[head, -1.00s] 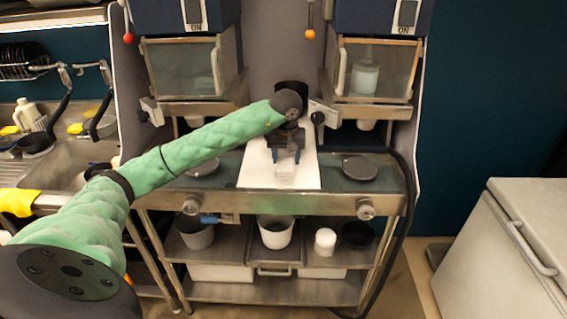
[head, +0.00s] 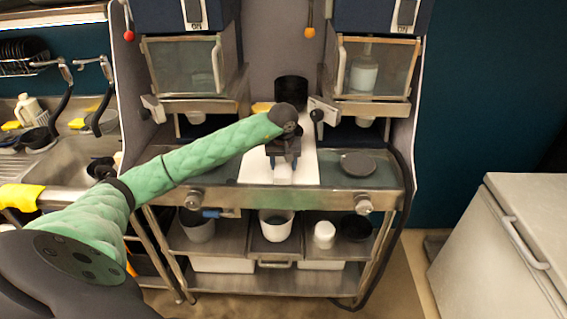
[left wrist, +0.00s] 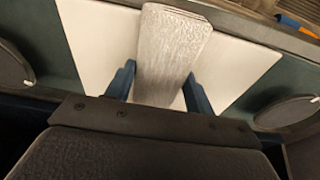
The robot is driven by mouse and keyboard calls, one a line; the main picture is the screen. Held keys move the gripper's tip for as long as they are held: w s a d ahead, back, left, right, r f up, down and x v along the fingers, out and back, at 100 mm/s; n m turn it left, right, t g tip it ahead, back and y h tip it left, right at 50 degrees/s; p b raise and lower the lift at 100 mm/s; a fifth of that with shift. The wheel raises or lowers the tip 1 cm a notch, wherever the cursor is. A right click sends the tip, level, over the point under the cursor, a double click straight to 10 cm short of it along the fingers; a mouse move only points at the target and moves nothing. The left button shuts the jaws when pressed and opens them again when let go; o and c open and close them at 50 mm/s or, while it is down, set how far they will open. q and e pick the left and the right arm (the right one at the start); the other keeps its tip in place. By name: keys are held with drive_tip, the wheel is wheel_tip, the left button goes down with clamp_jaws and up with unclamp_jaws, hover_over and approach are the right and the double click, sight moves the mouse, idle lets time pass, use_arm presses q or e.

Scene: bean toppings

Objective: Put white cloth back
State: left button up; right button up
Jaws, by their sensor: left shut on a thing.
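The white cloth (left wrist: 174,48) is a folded, textured pad between the two blue fingers of my left gripper (left wrist: 158,88) in the left wrist view. The gripper is shut on it. In the head view my left gripper (head: 283,161) points down over the white board (head: 306,172) on the middle of the counter. The cloth is small there and mostly hidden by the gripper. I cannot tell whether the cloth touches the board. My right gripper is not in view.
A black round container (head: 291,90) stands behind my arm. A dark round disc (head: 358,165) lies right of the board. Glass-fronted dispensers hang above on both sides. The shelf below holds a white bucket (head: 276,225) and other containers. A sink (head: 75,160) is at left.

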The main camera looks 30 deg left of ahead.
sight(283, 165)
use_arm(q)
drive_tip(key=shift+f, duration=0.1)
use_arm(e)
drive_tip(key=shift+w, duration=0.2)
use_arm(q)
drive_tip(key=o, duration=1.4)
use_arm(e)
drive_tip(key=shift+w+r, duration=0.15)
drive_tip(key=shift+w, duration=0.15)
use_arm(q)
drive_tip(key=shift+o, duration=0.2)
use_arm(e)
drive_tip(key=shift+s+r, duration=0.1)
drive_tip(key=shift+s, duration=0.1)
